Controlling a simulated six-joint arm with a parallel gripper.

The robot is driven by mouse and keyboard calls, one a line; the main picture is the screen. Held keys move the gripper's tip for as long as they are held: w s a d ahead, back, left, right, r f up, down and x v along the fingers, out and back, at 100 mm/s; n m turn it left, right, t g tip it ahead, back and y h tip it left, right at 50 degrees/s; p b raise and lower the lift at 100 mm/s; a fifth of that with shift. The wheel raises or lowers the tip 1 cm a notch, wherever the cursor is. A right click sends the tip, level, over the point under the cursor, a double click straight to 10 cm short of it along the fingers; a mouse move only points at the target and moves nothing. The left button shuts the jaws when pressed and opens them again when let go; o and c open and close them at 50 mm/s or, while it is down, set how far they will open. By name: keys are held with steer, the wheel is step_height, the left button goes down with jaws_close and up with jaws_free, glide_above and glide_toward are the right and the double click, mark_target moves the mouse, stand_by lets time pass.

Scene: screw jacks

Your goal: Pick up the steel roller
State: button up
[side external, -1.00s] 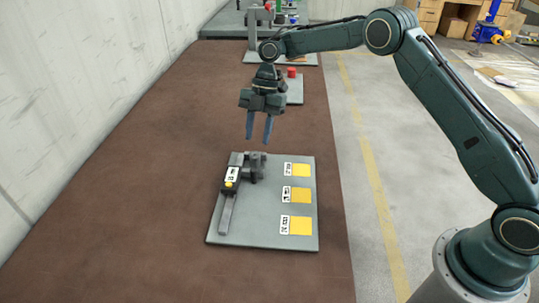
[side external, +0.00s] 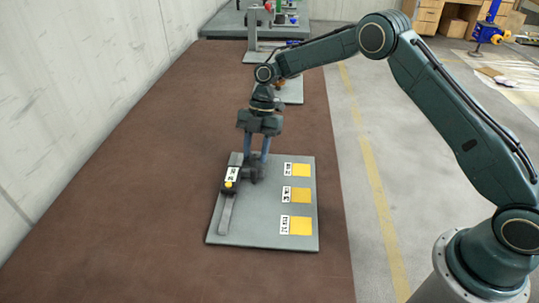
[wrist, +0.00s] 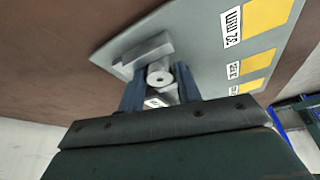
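The steel roller (wrist: 160,76) looks like a light grey cylinder with a small dark hole in its end. It sits at a grey block-shaped fixture (wrist: 143,52) on the grey plate. My gripper (wrist: 160,90) points down, with one blue finger on each side of the roller. Gaps show between the fingers and the roller, so it is open. In the side view my gripper (side external: 256,160) is low over the dark fixture at the plate's back. The roller cannot be made out there, as the fingers and fixture hide it.
The grey plate (side external: 265,225) carries a labelled dark block (side external: 231,182) with a grey bar at left and three yellow squares (side external: 301,196) with printed labels at right. More plates with equipment (side external: 290,92) stand farther back. Brown mat around the plate is clear.

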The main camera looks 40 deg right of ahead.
mark_target(256, 153)
jaws_close()
steer(key=shift+r, duration=0.1)
step_height(256, 153, up, 10)
stand_by(0.8)
stand_by(0.5)
